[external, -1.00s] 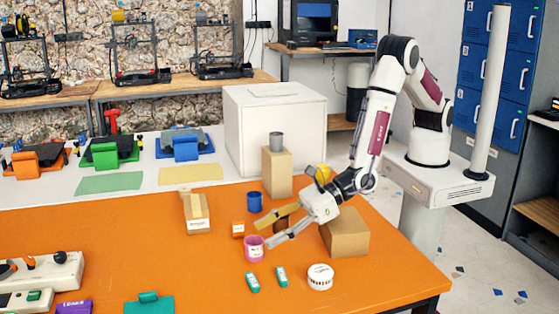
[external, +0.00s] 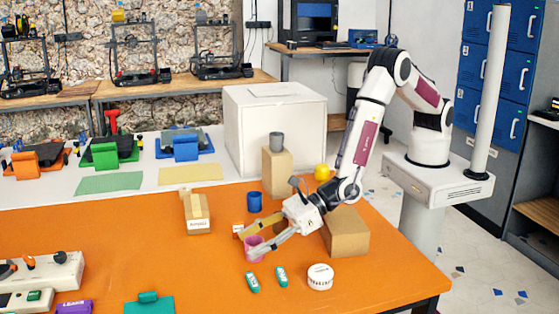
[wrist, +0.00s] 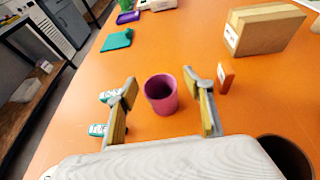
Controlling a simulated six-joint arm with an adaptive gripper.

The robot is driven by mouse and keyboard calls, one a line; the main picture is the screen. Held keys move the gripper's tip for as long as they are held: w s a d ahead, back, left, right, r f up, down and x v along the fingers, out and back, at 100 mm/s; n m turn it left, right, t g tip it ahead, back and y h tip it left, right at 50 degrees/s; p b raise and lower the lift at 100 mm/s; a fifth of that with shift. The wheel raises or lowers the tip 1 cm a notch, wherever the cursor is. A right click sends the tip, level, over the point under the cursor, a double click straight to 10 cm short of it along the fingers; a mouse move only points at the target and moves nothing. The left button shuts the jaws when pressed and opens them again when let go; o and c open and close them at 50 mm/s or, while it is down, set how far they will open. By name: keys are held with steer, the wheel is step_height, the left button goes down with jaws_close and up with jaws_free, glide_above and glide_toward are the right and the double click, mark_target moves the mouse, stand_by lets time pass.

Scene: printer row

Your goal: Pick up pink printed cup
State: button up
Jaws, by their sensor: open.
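The pink printed cup (external: 254,250) stands upright on the orange table. In the wrist view the pink cup (wrist: 161,94) sits between the two spread fingers, with its open top visible. My gripper (external: 254,240) is open and low over the table, its fingers on either side of the cup.
A blue cup (external: 254,202) stands behind the gripper. A small orange box (wrist: 226,78) is just beyond the right finger. Two green-teal pieces (external: 281,276) and a white round tin (external: 320,277) lie in front. A cardboard box (external: 346,234) stands under my arm.

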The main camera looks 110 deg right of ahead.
steer(key=c, duration=1)
steer(key=shift+o, duration=0.2)
steer(key=shift+r, duration=0.2)
step_height(320, 180, up, 28)
steer(key=shift+f, duration=0.15)
stand_by(0.8)
